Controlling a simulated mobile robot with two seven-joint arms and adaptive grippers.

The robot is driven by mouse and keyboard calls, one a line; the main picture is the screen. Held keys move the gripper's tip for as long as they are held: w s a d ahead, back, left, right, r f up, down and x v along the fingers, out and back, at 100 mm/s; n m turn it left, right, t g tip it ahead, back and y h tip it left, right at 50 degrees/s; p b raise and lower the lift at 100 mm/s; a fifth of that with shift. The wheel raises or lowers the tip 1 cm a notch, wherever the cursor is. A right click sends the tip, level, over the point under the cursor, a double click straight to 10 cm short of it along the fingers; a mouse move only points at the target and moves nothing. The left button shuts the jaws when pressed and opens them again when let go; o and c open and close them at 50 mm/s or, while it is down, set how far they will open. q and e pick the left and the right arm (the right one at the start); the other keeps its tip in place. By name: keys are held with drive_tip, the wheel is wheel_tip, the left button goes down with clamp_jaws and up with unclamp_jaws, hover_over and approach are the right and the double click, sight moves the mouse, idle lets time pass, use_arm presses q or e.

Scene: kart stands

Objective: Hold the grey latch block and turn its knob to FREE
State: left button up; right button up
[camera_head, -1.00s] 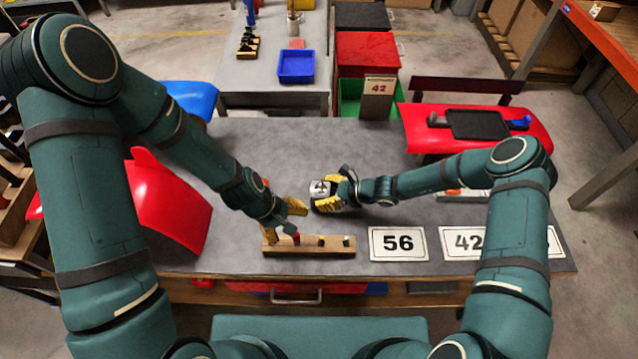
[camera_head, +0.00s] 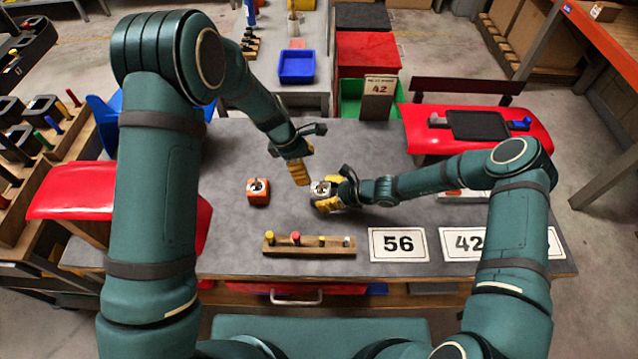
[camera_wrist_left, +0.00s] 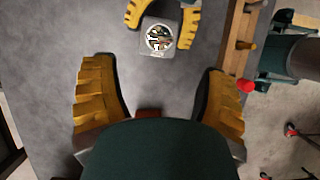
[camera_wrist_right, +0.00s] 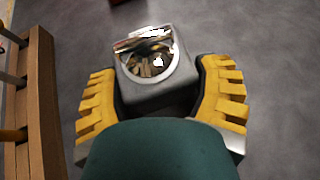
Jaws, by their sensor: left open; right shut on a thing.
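The grey latch block (camera_head: 321,188) sits on the grey table, with a round dial and knob on top. In the right wrist view the block (camera_wrist_right: 160,75) is between the yellow fingers of my right gripper (camera_wrist_right: 162,100), which is shut on its sides. My right gripper (camera_head: 328,197) reaches it from the right in the head view. My left gripper (camera_head: 296,172) is open and empty, above and left of the block. In the left wrist view its fingers (camera_wrist_left: 160,100) are wide apart and the block (camera_wrist_left: 158,38) lies ahead of them. The knob's setting is too small to read.
An orange block (camera_head: 258,192) with a similar dial stands to the left. A wooden rack (camera_head: 310,250) with several coloured pegs lies at the front. The table's back left is clear.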

sight(320, 185)
use_arm(q)
drive_tip(key=x, duration=0.9)
drive_tip(key=c, duration=1.2)
